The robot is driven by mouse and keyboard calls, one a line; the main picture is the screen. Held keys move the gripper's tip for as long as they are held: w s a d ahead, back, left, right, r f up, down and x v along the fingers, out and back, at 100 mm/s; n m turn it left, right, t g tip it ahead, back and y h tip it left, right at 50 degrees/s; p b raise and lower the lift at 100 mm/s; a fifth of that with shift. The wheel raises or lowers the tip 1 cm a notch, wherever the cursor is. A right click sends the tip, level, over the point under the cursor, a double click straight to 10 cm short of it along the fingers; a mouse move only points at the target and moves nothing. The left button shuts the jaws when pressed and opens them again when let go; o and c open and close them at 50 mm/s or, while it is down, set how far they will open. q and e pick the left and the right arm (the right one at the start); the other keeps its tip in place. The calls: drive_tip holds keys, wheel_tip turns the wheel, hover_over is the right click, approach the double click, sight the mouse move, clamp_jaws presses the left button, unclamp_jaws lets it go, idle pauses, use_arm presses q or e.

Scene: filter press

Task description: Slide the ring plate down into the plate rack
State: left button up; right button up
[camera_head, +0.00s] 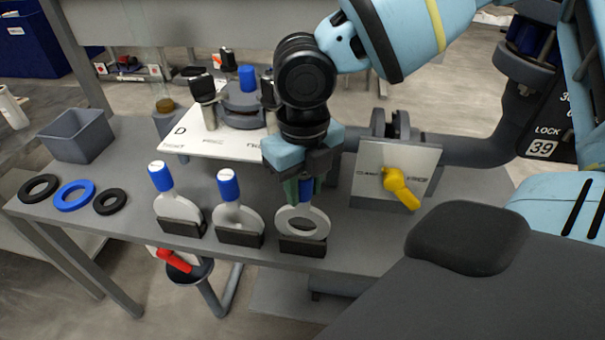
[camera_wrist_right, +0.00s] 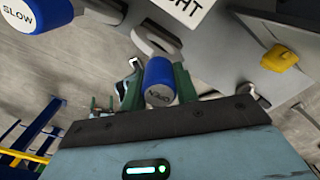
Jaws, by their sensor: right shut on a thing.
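The ring plate (camera_head: 289,222) is a pale disc with a large hole and a blue handle (camera_head: 308,188). My right gripper (camera_head: 304,191) is shut on that handle, seen between its green fingers in the wrist view (camera_wrist_right: 160,88). The plate hangs upright at the rightmost dark slot block (camera_head: 303,247) of the plate rack. The block hides the plate's lower edge, so I cannot tell how deep it sits. Two solid plates with blue handles, the left one (camera_head: 168,205) and the middle one (camera_head: 239,217), stand in the other blocks. My left gripper is out of view.
A white board (camera_head: 220,142) with dark-capped fittings stands behind the rack. A box with a yellow lever (camera_head: 401,188) is close to the right. Black and blue rings (camera_head: 74,196) and a grey bin (camera_head: 78,135) lie at the left. A red-handled valve (camera_head: 174,261) is below the table edge.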

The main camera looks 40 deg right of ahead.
drive_tip(key=shift+f+b, duration=0.35)
drive_tip(key=shift+f, duration=0.5)
drive_tip(key=o, duration=1.2)
drive_tip(key=shift+c, duration=0.2)
wheel_tip(320, 180, up, 7)
drive_tip(key=shift+f+p, duration=0.2)
drive_tip(key=shift+p, duration=0.3)
drive_tip(key=shift+r, duration=0.6)
